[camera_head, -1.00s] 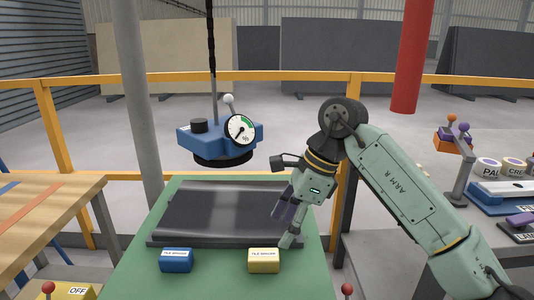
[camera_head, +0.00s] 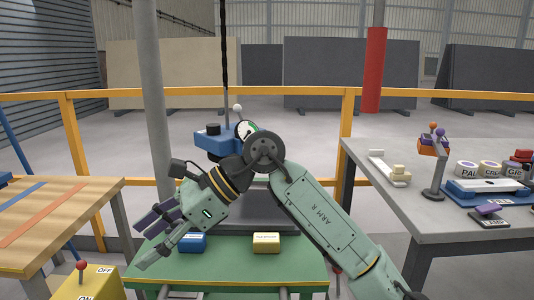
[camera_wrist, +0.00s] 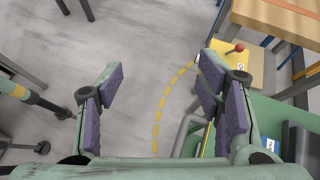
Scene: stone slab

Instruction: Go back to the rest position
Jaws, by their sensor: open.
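My gripper (camera_head: 148,238) is open and empty, held out over the front left corner of the green table (camera_head: 285,272). A dark stone slab (camera_head: 285,213) lies on the green table, largely hidden behind my arm. A blue block (camera_head: 193,243) and a yellow block (camera_head: 266,243) stand at the table's front, apart from my gripper.
A blue lifter with a gauge (camera_head: 210,140) hangs behind my arm. A wooden table (camera_head: 60,215) is at left, with a yellow switch box (camera_head: 92,285) in front. A grey bench (camera_head: 420,215) with labelled pots is at right. A yellow railing (camera_head: 300,95) runs behind.

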